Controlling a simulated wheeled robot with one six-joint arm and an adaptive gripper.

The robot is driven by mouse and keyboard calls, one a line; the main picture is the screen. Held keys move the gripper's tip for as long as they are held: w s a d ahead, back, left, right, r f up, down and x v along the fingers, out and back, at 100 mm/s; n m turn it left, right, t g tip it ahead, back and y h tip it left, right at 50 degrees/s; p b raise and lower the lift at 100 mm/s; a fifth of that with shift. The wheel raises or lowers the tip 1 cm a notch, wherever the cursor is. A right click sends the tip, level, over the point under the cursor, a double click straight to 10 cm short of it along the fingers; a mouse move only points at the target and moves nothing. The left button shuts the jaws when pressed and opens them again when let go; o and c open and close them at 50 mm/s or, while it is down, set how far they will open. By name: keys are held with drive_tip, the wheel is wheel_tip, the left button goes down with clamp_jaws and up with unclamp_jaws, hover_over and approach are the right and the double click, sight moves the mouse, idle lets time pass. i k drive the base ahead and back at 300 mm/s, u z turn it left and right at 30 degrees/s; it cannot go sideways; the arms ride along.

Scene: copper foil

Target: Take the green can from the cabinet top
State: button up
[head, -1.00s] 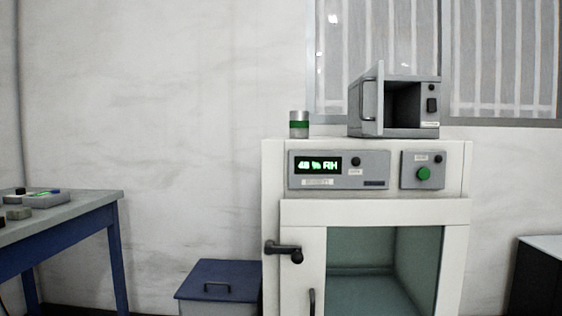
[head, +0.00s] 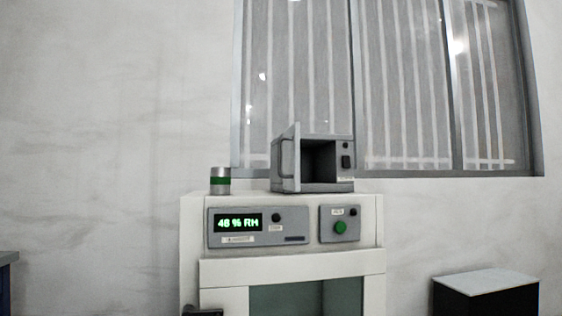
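The green can (head: 220,181) is a small grey cylinder with a green band. It stands upright on the left end of the cabinet top, in the head view. The white cabinet (head: 192,240) has a front panel with a lit display reading 48 % RH and a green button. My gripper is not in view.
A small grey oven-like box (head: 312,187) with its door open stands on the cabinet top, right of the can and apart from it. A dark box with a pale top (head: 485,281) stands at lower right. A table corner (head: 8,258) shows at the left edge. A barred window (head: 400,90) is behind.

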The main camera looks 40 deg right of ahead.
sight(220, 177)
drive_tip(key=k, duration=1.1)
drive_tip(key=z, duration=0.95)
drive_tip(key=i, duration=0.8)
drive_tip(key=u, duration=0.65)
drive_tip(key=i, duration=0.6)
drive_tip(key=u, duration=0.7)
